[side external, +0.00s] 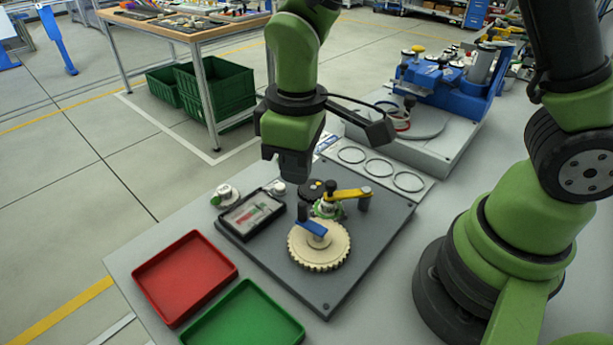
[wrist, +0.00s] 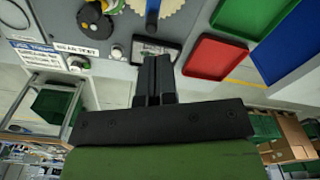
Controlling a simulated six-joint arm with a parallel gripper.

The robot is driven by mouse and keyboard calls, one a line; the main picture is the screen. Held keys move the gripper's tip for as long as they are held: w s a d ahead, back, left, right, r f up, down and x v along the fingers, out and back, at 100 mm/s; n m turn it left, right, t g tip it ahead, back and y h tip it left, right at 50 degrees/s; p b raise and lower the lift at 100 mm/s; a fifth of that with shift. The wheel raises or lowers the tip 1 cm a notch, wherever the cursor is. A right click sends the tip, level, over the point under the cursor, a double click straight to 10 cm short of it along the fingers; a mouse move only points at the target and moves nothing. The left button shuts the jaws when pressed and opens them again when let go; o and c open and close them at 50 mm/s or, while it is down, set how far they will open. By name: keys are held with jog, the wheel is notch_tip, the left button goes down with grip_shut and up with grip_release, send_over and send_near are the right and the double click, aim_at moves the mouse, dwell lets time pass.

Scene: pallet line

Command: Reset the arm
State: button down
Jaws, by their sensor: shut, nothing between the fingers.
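My gripper (side external: 289,168) hangs above the work plate, near the far end of the dark screen, and points down. It is shut and empty, with its two black fingers together in the wrist view (wrist: 153,75). A large cream gear (side external: 319,250) with a blue handle (side external: 312,228) sits on the grey plate (side external: 345,281). Behind it are a yellow lever (side external: 347,194) and a small green gear area (side external: 326,209). My gripper appears apart from all of these.
A red tray (side external: 185,277) and a green tray (side external: 244,318) stand at the front left. A framed screen (side external: 251,214) lies on the plate's left. A blue fixture (side external: 445,85) stands at the back right. A wooden bench (side external: 190,30) is beyond.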

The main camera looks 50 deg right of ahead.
jog(key=shift+r, duration=0.3)
jog(key=s+d+r+m+t+y, duration=0.1)
jog(key=s+d+r+m+t, duration=0.2)
jog(key=s+r, duration=0.3)
jog(key=s+d+r+m+t, duration=0.3)
jog(key=s+r+m, duration=0.3)
jog(key=r, duration=0.3)
jog(key=shift+d+r+t+y, duration=0.2)
jog(key=shift+d+t+y, duration=0.2)
jog(key=shift+d, duration=0.2)
dwell(0.6)
